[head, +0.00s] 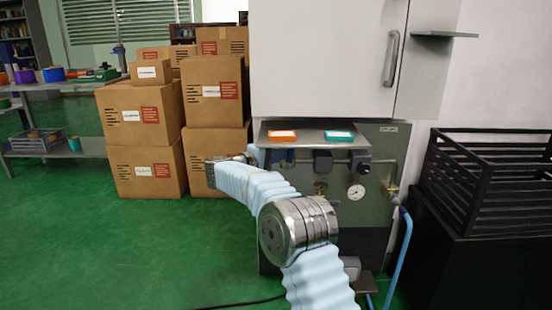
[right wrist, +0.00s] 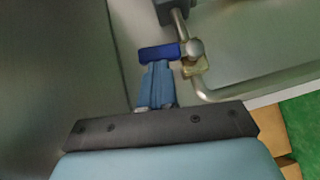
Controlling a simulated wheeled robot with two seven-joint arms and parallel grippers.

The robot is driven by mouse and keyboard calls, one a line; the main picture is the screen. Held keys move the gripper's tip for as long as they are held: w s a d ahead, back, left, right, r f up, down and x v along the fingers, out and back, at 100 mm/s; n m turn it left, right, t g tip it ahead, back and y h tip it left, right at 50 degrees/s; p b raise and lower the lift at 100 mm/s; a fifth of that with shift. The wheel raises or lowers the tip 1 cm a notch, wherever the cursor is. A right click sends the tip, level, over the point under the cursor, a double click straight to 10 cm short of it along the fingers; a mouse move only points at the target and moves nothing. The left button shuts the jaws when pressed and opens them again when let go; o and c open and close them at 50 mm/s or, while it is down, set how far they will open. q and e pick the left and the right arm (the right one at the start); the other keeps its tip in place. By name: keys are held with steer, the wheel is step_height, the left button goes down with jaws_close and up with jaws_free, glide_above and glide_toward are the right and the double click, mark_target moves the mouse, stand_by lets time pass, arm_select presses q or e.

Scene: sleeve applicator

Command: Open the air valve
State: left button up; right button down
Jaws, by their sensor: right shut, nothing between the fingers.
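The air valve (right wrist: 194,64) is a brass fitting on a bent metal pipe, with a flat blue handle (right wrist: 158,53). In the right wrist view the handle points left from the valve's round metal knob. My right gripper (right wrist: 158,66) is shut and empty. Its fingertips are right at the handle's lower edge; contact cannot be told. In the head view my right gripper (head: 256,155) is at the machine's left edge, below the shelf, partly hidden by the arm. A small blue part (head: 289,156) beside it appears to be the handle. My left gripper is out of view.
The machine (head: 325,60) has a small shelf with an orange tray (head: 282,136) and a teal tray (head: 339,136). Regulators and a gauge (head: 356,192) sit below. Cardboard boxes (head: 140,115) stand left, a black crate (head: 485,170) right. Green floor (head: 80,240) is open at left.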

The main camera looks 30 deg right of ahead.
mark_target(292, 154)
steer(key=shift+s+d+r+b, duration=0.2)
steer(key=shift+s+d+b, duration=0.15)
steer(key=shift+d, duration=0.15)
steer(key=shift+s+d+r+b, duration=0.25)
steer(key=shift+d+b, duration=0.1)
steer(key=shift+d, duration=0.1)
steer(key=shift+s+d+f+b, duration=0.1)
steer(key=shift+s+d+b, duration=0.4)
steer(key=shift+d+b, duration=0.3)
steer(key=shift+s+d+f+m+y+b, duration=0.2)
steer(key=shift+s+d+f+y+b, duration=0.15)
steer(key=shift+d+b, duration=0.25)
steer(key=shift+s+d+f+m+y+b, duration=0.25)
steer(key=shift+s+d+b, duration=0.1)
steer(key=shift+d+b, duration=0.15)
